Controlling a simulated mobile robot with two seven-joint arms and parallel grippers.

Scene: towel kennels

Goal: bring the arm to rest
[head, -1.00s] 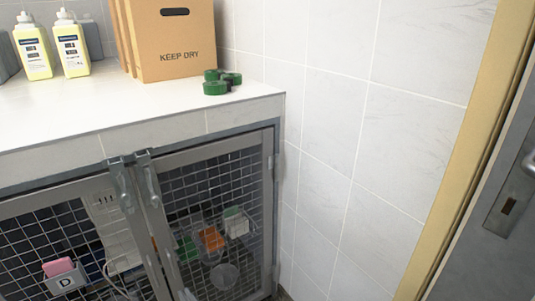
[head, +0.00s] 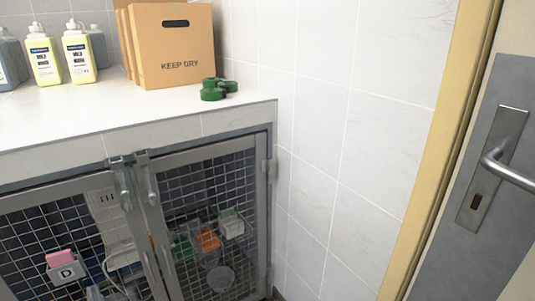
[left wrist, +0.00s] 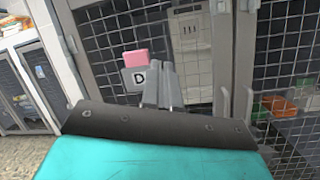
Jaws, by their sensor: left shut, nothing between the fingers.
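My left gripper (left wrist: 160,76) shows in the left wrist view, with its two grey fingers together and empty. Its fingers point towards the mesh kennel front, near a grey holder marked D (left wrist: 134,79) with a pink block (left wrist: 136,57) in it. The gap between fingers and mesh is hard to judge. I cannot make the left gripper out clearly in the head view. The right gripper is in neither view.
Mesh kennel doors (head: 208,190) with latches (head: 135,175) stand below a white counter (head: 100,110). The counter holds yellow bottles (head: 79,57), a cardboard box (head: 175,50) and green rolls (head: 213,90). A grey door (head: 490,160) with a handle is at right.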

